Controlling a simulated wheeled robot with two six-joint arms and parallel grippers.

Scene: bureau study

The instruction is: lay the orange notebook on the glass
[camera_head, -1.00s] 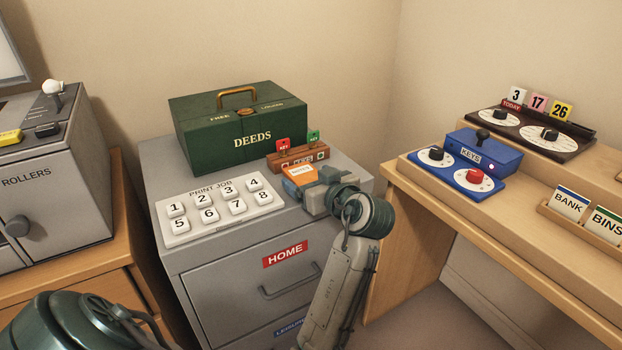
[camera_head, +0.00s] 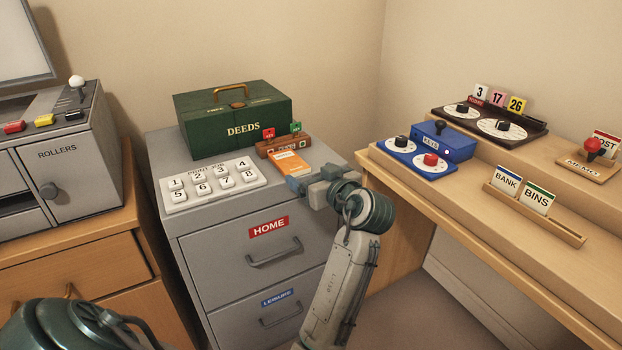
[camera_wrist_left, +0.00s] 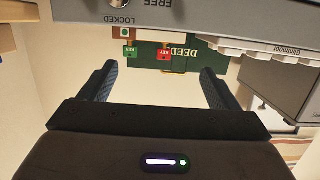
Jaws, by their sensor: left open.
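The orange notebook (camera_head: 291,162) lies on the grey cabinet top, in front of the wooden key rack and right of the print job panel. My left gripper (camera_head: 296,183) is at the cabinet's front right edge, just in front of the notebook. In the left wrist view its two fingers (camera_wrist_left: 158,76) are wide apart with nothing between them. The notebook is not discernible in that upside-down view. I cannot make out a glass; a grey machine marked ROLLERS (camera_head: 75,168) stands at left, its top partly cut off. My right gripper is out of view.
The green DEEDS box (camera_head: 235,120) stands at the cabinet's back, behind the key rack (camera_head: 283,147) with red and green tags. The print job panel (camera_head: 212,186) fills the left front. A wooden desk (camera_head: 480,215) with dials and card holders is at right.

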